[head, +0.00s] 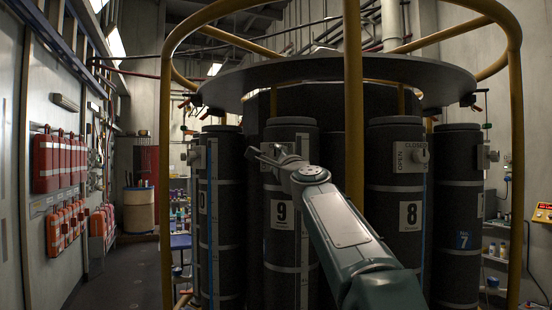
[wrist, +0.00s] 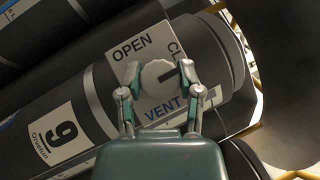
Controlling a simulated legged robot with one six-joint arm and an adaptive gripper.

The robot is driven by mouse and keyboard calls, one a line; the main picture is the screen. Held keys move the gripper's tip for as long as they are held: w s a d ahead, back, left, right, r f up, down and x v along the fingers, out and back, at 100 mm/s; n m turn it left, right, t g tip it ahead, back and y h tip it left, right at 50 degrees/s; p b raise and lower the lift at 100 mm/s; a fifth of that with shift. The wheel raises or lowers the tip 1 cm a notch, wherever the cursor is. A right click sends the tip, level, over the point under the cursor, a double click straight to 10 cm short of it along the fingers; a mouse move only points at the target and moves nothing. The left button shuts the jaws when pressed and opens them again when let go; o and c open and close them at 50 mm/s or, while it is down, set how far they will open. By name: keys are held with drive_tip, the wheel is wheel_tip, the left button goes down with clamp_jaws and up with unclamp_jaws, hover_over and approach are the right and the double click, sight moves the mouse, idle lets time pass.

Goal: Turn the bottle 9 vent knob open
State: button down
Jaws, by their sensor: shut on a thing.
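Bottle 9 is a tall dark cylinder (head: 292,132) with a white number 9 label, upright in the head view. It lies tilted across the wrist view (wrist: 85,118). Its vent knob (wrist: 158,82) is round and pale with a dark mark, on a white plate lettered OPEN (wrist: 131,48) and VENT (wrist: 165,108); another word, starting with C, is partly hidden. My gripper (wrist: 161,72) has one finger on each side of the knob and is shut on it. In the head view my gripper (head: 270,156) is at the bottle's upper part and hides most of the knob.
Bottle 8 (head: 396,180) and bottle 7 (head: 459,190) stand to the right, another bottle (head: 219,170) to the left. A yellow upright rail (head: 354,100) runs close by my arm. A dark round plate (head: 330,68) overhangs the bottles. The left floor (head: 125,285) is clear.

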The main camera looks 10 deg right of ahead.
drive_tip(key=shift+f+n+g+y, duration=0.1)
drive_tip(key=shift+n+g+y, duration=0.3)
drive_tip(key=shift+n+g, duration=0.4)
drive_tip(key=shift+w+n+g, duration=0.1)
drive_tip(key=shift+n+g, duration=0.5)
drive_tip(key=shift+n, duration=0.2)
drive_tip(key=shift+f+n+g, duration=0.1)
drive_tip(key=shift+n+g, duration=0.2)
drive_tip(key=shift+c, duration=1.3)
unclamp_jaws()
drive_tip(key=shift+w, duration=0.1)
